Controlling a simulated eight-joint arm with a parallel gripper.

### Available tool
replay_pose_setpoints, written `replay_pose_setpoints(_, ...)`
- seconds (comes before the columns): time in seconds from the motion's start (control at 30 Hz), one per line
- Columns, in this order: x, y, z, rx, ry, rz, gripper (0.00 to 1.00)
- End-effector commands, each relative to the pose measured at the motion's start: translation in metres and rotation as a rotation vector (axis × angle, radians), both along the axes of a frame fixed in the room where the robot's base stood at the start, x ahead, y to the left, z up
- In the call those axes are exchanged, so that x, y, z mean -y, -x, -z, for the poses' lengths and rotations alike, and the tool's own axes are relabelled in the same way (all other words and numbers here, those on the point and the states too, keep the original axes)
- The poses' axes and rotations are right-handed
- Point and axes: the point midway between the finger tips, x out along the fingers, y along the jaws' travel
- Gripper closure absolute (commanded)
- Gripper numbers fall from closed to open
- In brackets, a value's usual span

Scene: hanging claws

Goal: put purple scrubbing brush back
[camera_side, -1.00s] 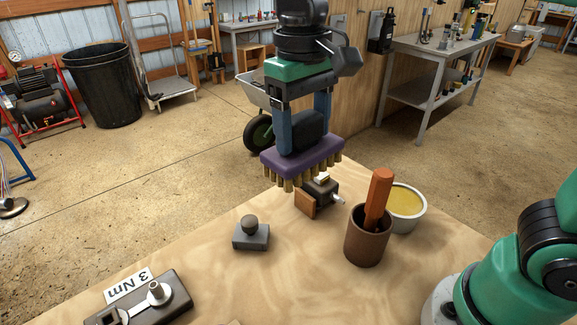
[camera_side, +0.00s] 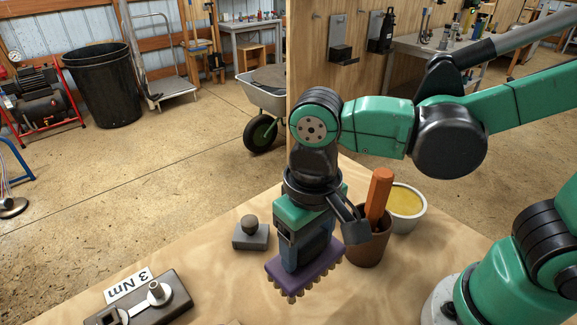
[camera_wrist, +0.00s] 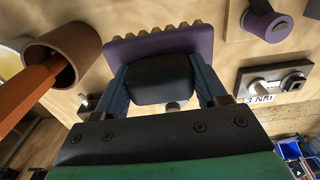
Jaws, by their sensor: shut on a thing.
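The purple scrubbing brush (camera_side: 304,268) has a flat purple block, tan bristles pointing down and a dark grip on top. My gripper (camera_side: 308,250) is shut on that dark grip, with a blue finger on each side. The brush is low over the front middle of the wooden table; I cannot tell whether its bristles touch the top. In the wrist view the brush (camera_wrist: 160,45) lies beyond the fingers of my gripper (camera_wrist: 163,80), its bristles along the far edge. My gripper hides part of the brush in the side view.
A brown cup (camera_side: 368,245) with an orange stick (camera_side: 378,195) stands close right of my gripper. A pale bowl (camera_side: 408,205) is behind it. A grey block with a knob (camera_side: 250,235) is left. The "3 Nm" fixture (camera_side: 145,300) is front left. A wooden panel (camera_side: 310,60) carries a holder (camera_side: 345,40).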

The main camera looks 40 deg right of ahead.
Motion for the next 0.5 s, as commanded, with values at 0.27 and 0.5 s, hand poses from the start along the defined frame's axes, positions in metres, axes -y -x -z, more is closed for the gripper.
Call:
replay_pose_setpoints(0.27,0.0,0.0,0.026,0.0,0.0,0.0,1.0)
replay_pose_setpoints(0.5,0.0,0.0,0.048,0.0,0.0,0.0,1.0)
